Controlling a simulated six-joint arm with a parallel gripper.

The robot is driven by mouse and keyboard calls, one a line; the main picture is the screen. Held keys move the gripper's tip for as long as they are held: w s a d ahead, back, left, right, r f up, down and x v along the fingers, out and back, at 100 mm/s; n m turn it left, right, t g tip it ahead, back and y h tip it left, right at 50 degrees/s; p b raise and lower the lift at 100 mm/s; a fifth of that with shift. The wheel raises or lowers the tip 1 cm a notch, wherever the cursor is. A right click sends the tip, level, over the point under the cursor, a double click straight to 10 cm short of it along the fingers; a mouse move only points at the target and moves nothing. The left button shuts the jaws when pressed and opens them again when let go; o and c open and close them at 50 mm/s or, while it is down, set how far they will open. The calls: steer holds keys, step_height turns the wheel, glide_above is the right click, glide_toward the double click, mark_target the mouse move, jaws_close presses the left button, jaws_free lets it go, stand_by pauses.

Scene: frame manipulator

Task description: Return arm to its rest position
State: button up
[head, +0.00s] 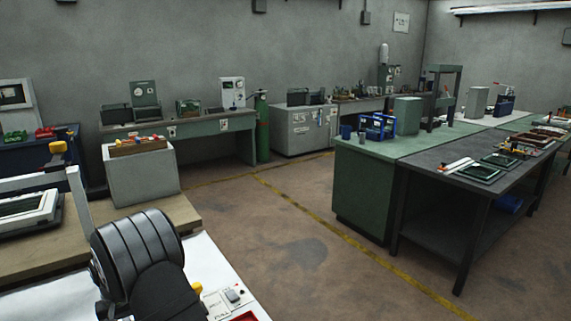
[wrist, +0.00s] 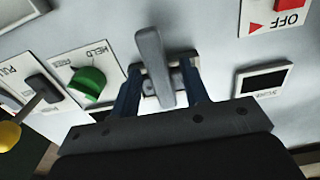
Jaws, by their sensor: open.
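My gripper (wrist: 161,72) shows in the wrist view, with its two blue fingers apart. A grey lever (wrist: 152,62) on a small plate stands between the fingers. The fingers flank the lever, and I cannot tell whether either touches it. The dark, rounded part of my arm shows low at the left in the head view, over a white panel; the gripper itself is hidden there.
The panel (wrist: 210,35) carries a green knob (wrist: 88,82), a yellow ball-ended handle (wrist: 9,135), a dark display (wrist: 263,80) and a red-marked OFF label (wrist: 273,16). In the head view, a white-framed device (head: 30,212) stands left of my arm. Open floor (head: 290,235) lies to the right.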

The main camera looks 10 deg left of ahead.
steer(key=shift+f, duration=0.2)
step_height(320, 180, up, 4)
steer(key=shift+f, duration=0.1)
steer(key=w+d+r, duration=0.5)
steer(key=d+r, duration=0.2)
steer(key=d, duration=0.3)
steer(key=s+d+f, duration=0.2)
steer(key=s+d, duration=0.7)
steer(key=d, duration=0.5)
steer(key=s+a+f, duration=0.1)
steer(key=a+f, duration=0.1)
steer(key=a, duration=0.1)
steer(key=s+a+f, duration=0.1)
steer(key=a+f, duration=0.1)
steer(key=a, duration=0.1)
steer(key=s+a+f, duration=0.2)
steer(key=a, duration=0.1)
steer(key=shift+a+f, duration=0.35)
steer(key=shift+s+a+f, duration=0.15)
steer(key=shift+a+f, duration=0.25)
